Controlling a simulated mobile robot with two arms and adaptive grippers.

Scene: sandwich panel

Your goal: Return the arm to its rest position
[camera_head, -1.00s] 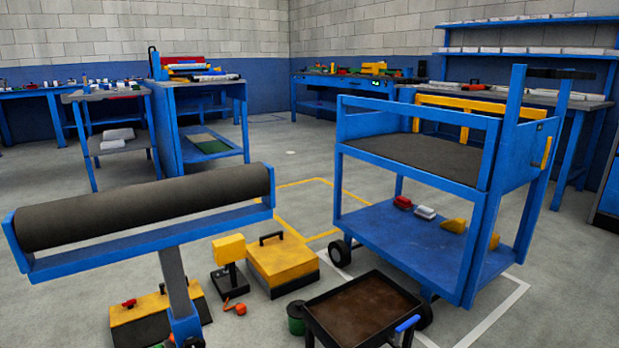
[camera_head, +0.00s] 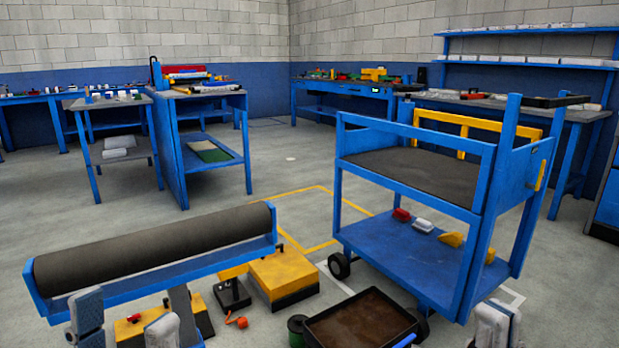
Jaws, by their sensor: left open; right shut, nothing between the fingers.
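My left gripper (camera_head: 124,318) is in the head view at the bottom left. Its two grey fingers stand wide apart with nothing between them, in front of the roller stand (camera_head: 155,248). My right gripper (camera_head: 497,322) is at the bottom right, in front of the blue cart. Its fingers are together and hold nothing. Both arms behind the fingers are out of the picture.
A blue cart (camera_head: 400,252) with a dark top stands at the right. A dark tray (camera_head: 360,322) and a yellow box (camera_head: 285,274) are low in the middle. Workbenches line the back wall.

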